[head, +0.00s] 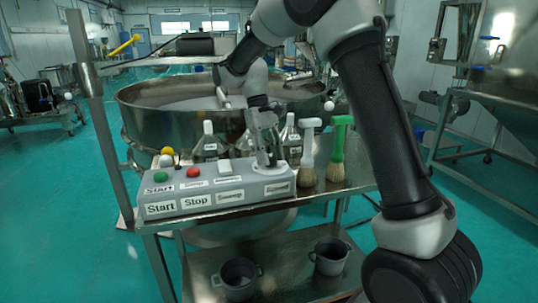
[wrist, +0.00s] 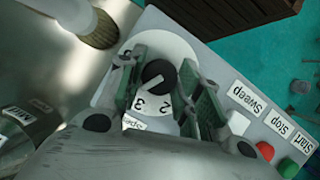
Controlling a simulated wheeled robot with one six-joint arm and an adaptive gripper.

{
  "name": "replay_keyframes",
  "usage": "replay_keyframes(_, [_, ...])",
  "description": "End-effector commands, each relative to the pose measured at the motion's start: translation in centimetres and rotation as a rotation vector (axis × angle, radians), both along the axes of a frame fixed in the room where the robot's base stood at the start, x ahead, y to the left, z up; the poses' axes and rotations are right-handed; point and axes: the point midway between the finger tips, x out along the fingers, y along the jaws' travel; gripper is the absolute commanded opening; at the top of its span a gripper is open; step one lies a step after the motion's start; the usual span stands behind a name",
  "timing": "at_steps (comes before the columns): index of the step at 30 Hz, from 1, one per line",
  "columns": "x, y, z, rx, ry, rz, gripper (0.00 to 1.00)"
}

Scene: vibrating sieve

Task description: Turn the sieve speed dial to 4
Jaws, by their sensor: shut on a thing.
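The sieve speed dial is a black knob (wrist: 158,74) on a white numbered disc (wrist: 172,48) in the wrist view. The digits 2 and 3 show; other marks are hidden by the fingers. The knob's light pointer line points to the lower left, roughly toward 3. My gripper (wrist: 158,85) has its green-padded fingers on both sides of the knob, shut on it. In the head view my gripper (head: 267,155) reaches down onto the right end of the grey control box (head: 225,190), hiding most of the dial.
The box carries a green button (head: 160,177), a red button (head: 194,172) and a white switch (head: 224,168). Two brushes (head: 308,160) (head: 338,155) stand close to the right of the dial. Bottles (head: 208,145) and the large sieve pan (head: 150,125) are behind.

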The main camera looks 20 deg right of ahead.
Motion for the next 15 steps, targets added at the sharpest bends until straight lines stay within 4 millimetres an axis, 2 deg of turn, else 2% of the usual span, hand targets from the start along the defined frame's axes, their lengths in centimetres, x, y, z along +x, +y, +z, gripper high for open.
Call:
replay_keyframes(6, [0.08, -0.09, 0.03, 0.001, -0.002, -0.155, 0.11])
replay_keyframes(15, [0.09, -0.15, 0.04, 0.000, -0.003, -0.278, 0.11])
